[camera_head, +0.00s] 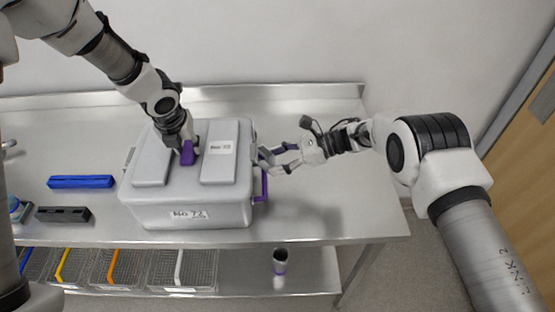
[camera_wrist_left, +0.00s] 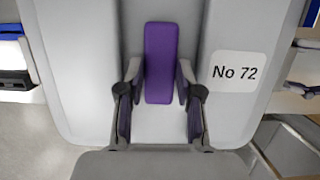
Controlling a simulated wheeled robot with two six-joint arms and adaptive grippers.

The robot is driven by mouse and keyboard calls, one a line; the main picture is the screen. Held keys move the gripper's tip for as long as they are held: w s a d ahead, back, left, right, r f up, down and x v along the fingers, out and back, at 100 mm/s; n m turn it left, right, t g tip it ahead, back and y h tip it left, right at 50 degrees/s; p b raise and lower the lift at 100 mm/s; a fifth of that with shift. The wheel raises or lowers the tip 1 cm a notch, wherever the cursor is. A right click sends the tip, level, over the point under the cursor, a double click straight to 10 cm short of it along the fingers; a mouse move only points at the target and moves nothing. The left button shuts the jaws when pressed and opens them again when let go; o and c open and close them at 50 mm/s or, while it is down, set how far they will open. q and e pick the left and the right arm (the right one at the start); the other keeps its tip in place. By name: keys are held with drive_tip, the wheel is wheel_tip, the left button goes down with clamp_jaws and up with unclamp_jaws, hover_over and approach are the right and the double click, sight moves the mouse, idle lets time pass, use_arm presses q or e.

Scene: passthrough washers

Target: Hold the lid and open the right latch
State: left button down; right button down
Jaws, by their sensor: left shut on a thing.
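A grey box (camera_head: 190,212) with a grey lid (camera_head: 220,165) stands on the metal bench. My left gripper (camera_head: 187,145) is shut on the purple lid handle (camera_head: 187,154); the handle (camera_wrist_left: 160,62) also shows between the fingers of the left gripper (camera_wrist_left: 160,112) in the left wrist view. The lid lies on the box. The purple right latch (camera_head: 262,187) sticks out at the box's right side. My right gripper (camera_head: 267,161) is open beside that side, its fingertips just above the latch. Whether they touch the latch or box is unclear.
A blue bar (camera_head: 80,182) and a dark block (camera_head: 62,214) lie left of the box. Wire baskets (camera_head: 184,270) and a dark cup (camera_head: 280,261) stand on the lower shelf. The bench is clear right of the box, below my right arm.

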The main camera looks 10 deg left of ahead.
drive_tip(key=shift+d+r+h, duration=0.1)
drive_tip(key=shift+r+h, duration=0.45)
drive_tip(key=shift+h, duration=0.25)
drive_tip(key=h, duration=0.1)
drive_tip(key=r+t+h, duration=0.1)
drive_tip(key=shift+d+r+h, duration=0.2)
drive_tip(key=shift+d+h, duration=0.05)
drive_tip(key=shift+h, duration=0.15)
drive_tip(key=shift+c, duration=1.6)
unclamp_jaws()
drive_tip(key=v, duration=1.2)
drive_tip(key=shift+s+d, duration=0.1)
